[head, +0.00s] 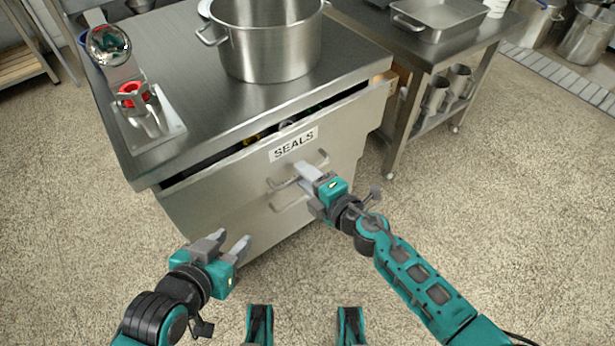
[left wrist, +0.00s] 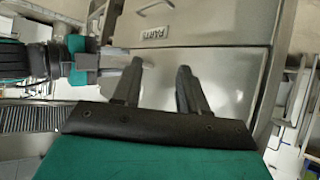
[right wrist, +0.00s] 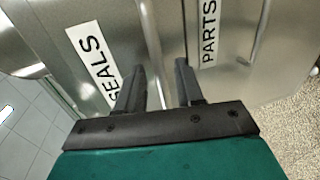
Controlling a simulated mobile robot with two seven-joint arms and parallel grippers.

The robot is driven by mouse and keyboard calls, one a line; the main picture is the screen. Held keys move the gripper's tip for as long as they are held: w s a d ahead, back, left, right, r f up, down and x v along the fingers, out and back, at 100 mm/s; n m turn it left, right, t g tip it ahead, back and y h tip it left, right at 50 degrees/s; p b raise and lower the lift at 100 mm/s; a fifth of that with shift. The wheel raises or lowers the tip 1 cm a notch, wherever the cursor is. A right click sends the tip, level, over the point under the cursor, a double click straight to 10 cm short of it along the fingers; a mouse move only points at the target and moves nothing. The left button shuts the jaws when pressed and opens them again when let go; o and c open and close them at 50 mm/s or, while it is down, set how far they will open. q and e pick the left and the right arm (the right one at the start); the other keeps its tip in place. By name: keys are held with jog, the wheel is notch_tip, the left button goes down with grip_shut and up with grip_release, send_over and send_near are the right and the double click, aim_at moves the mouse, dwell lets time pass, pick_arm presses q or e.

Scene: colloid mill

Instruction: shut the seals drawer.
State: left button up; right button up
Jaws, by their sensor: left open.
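The seals drawer (head: 250,185), a steel front labelled SEALS, stands slightly out from the cabinet. A narrow dark gap above its front shows some contents. Its bar handle (head: 283,184) is partly hidden by my right gripper (head: 308,170). In the right wrist view the fingers (right wrist: 160,85) are apart, with the handle bar (right wrist: 150,35) showing between them; I cannot tell if they touch it. My left gripper (head: 228,243) is open and empty, low in front of the cabinet and apart from the drawer. It also shows in the left wrist view (left wrist: 158,80).
A parts drawer (left wrist: 215,65) with its own label and handle is below. A steel table (head: 400,130) stands right. Floor (head: 510,200) on the right is clear.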

pick_arm(q)
jog(key=shift+w+a+r, duration=0.1)
pick_arm(e)
grip_shut()
dwell(0.3)
jog(key=x, duration=0.4)
jog(key=shift+w+r, duration=0.1)
jog(key=shift+r, duration=0.35)
pick_arm(q)
jog(key=shift+w+a, duration=0.5)
jog(key=shift+w, duration=0.35)
pick_arm(e)
grip_release()
jog(key=shift+a, duration=0.1)
